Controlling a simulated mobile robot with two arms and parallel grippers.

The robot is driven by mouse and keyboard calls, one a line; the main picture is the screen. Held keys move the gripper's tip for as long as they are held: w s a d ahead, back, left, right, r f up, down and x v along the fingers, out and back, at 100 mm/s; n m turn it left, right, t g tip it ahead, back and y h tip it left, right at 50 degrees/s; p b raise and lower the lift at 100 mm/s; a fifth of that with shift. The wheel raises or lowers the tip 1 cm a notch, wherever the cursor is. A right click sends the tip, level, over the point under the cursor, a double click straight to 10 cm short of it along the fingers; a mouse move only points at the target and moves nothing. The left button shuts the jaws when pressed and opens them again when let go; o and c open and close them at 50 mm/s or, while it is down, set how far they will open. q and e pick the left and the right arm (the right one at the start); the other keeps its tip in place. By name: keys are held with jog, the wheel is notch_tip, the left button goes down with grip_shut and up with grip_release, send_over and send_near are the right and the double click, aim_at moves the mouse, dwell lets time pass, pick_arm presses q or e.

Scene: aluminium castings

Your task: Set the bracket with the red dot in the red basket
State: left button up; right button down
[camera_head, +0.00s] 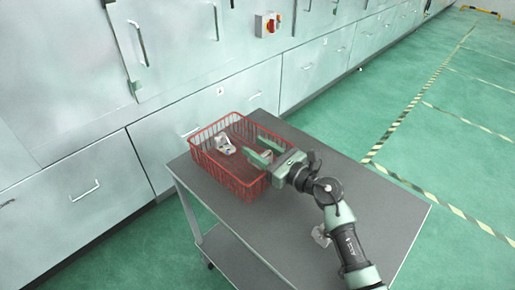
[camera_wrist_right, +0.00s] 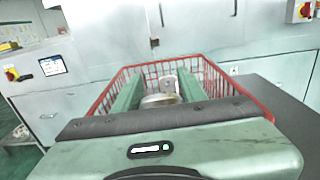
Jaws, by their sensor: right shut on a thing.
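The red basket (camera_head: 232,184) is a wire basket on a grey table; its rim also shows in the right wrist view (camera_wrist_right: 245,90). My right gripper (camera_head: 262,150) reaches over the basket's right side, with its two green fingers inside the basket outline. It is shut on a pale metal bracket (camera_head: 258,157), seen between the fingers in the right wrist view (camera_wrist_right: 160,99). I cannot tell whether this bracket touches the basket floor. Another pale casting (camera_head: 225,146) lies in the basket, left of the gripper. No red dot can be made out. My left gripper is not in view.
A further pale casting (camera_head: 321,236) lies on the grey table (camera_head: 385,210), partly beside my right arm. Pale grey cabinets (camera_head: 85,175) stand close behind the table. The table's right part is otherwise clear. Green floor with striped tape lies to the right.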

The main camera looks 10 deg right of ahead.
jog(key=shift+f+b, duration=0.4)
jog(key=shift+f, duration=0.2)
jog(key=c, duration=0.8)
grip_release()
jog(key=shift+r, duration=0.15)
jog(key=shift+r+p, duration=0.45)
jog(key=shift+p, duration=0.25)
jog(key=b+v, duration=0.3)
jog(key=v, duration=0.9)
jog(key=shift+r, duration=0.1)
